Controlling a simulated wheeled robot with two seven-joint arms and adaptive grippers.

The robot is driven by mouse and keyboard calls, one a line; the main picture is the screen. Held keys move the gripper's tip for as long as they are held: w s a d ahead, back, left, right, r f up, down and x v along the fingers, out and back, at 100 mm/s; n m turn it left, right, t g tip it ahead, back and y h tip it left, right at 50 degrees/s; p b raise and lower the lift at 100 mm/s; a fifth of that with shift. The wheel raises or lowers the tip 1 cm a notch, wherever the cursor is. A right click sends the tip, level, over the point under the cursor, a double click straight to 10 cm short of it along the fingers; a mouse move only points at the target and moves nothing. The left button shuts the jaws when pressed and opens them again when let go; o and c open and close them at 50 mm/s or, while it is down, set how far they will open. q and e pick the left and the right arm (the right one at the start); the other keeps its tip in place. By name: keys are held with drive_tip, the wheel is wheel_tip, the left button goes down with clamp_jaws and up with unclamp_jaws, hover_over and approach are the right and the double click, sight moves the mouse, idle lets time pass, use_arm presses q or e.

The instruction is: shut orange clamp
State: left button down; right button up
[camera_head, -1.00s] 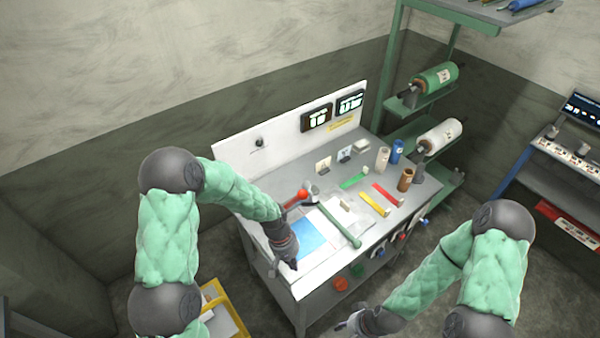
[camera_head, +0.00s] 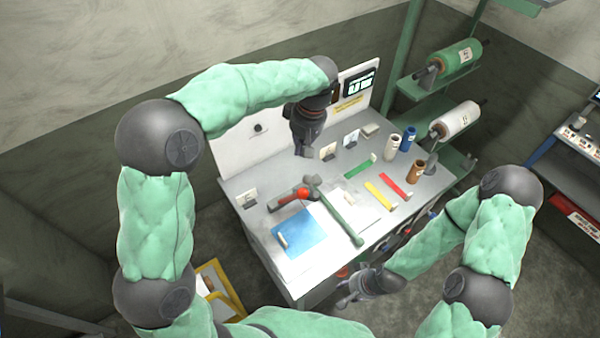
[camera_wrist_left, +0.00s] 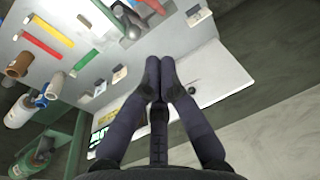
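An orange-red round part (camera_head: 303,193) with a dark reddish bar lies on the workbench, touching or crossing the head of a long green bar tool; I take it for the orange clamp, but cannot tell whether its jaws are open. In the left wrist view a bit of orange (camera_wrist_left: 154,5) shows at the top edge, mostly cut off. My left gripper (camera_head: 303,152) hangs above the back of the bench, behind the clamp and apart from it. In the left wrist view its fingertips (camera_wrist_left: 161,78) meet with nothing between them. My right gripper (camera_head: 352,296) is low in front of the bench, apart from everything.
The green bar tool (camera_head: 338,215) lies across a white sheet beside a blue sheet (camera_head: 300,236). Green (camera_head: 358,169), yellow (camera_head: 379,196) and red (camera_head: 394,184) strips lie to the right. Small label cards and a white back panel (camera_head: 240,150) stand near my left gripper.

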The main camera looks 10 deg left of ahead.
use_arm(q)
drive_tip(key=f, duration=0.3)
drive_tip(key=s+f+p, duration=0.1)
drive_tip(key=f, duration=0.3)
drive_tip(key=f+p, duration=0.1)
drive_tip(key=f, duration=0.2)
drive_tip(key=shift+s+a+f, duration=0.1)
drive_tip(key=shift+s+f, duration=0.15)
drive_tip(key=shift+s, duration=0.1)
drive_tip(key=shift+d+f, duration=0.2)
drive_tip(key=shift+f, duration=0.3)
drive_tip(key=shift+s, duration=0.1)
